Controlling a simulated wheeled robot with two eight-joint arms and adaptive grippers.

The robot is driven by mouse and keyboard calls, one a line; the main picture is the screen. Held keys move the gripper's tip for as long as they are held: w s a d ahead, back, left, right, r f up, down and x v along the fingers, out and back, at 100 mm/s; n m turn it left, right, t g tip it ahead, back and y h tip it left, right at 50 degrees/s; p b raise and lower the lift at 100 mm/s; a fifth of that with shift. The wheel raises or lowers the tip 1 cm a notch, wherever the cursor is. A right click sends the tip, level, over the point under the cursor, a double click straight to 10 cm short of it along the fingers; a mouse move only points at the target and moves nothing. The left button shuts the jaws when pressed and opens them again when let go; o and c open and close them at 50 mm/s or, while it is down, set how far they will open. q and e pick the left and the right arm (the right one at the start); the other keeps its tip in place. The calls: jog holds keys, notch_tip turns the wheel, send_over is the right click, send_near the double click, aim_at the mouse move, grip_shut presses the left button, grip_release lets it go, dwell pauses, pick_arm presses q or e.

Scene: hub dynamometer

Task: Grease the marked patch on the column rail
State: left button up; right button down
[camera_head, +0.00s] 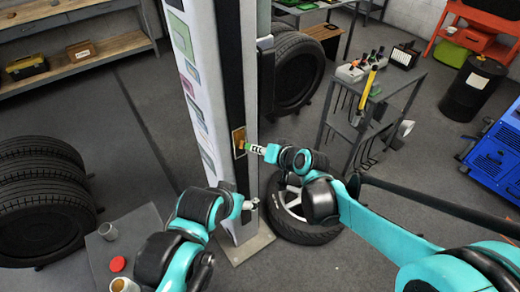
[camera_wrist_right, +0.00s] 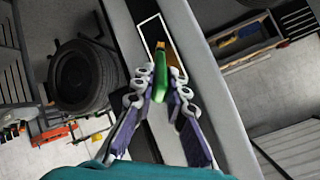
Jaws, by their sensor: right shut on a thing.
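The column (camera_head: 222,60) stands upright in the middle of the head view, with a dark rail (camera_head: 234,85) down its face. The marked patch (camera_head: 239,142) is a small framed rectangle on the rail; its pale outline (camera_wrist_right: 146,22) shows in the right wrist view. My right gripper (camera_head: 257,149) is shut on a green-handled brush (camera_wrist_right: 161,78), whose orange-brown tip (camera_wrist_right: 164,47) points at the patch. The tip overlaps the outlined area; I cannot tell whether it touches. My left gripper (camera_head: 250,204) is low beside the column, its jaws too small to judge.
A grey cart (camera_head: 375,100) with tools stands right of the column. A tyre with a wheel (camera_head: 292,212) lies by the column base. Stacked tyres (camera_head: 40,195) and a small grey table (camera_head: 112,250) are at left. Open floor (camera_head: 115,100) lies behind.

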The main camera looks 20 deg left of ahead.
notch_tip(320, 180, down, 7)
jog(key=b, duration=0.6)
dwell(0.4)
jog(key=s+d, duration=0.3)
jog(key=d, duration=0.1)
jog(key=shift+s+d, duration=0.4)
jog(key=shift+d+p, duration=0.1)
jog(key=shift+p, duration=0.2)
jog(key=shift+s+d, duration=0.9)
jog(key=shift+d, duration=0.2)
jog(key=shift+a, duration=0.1)
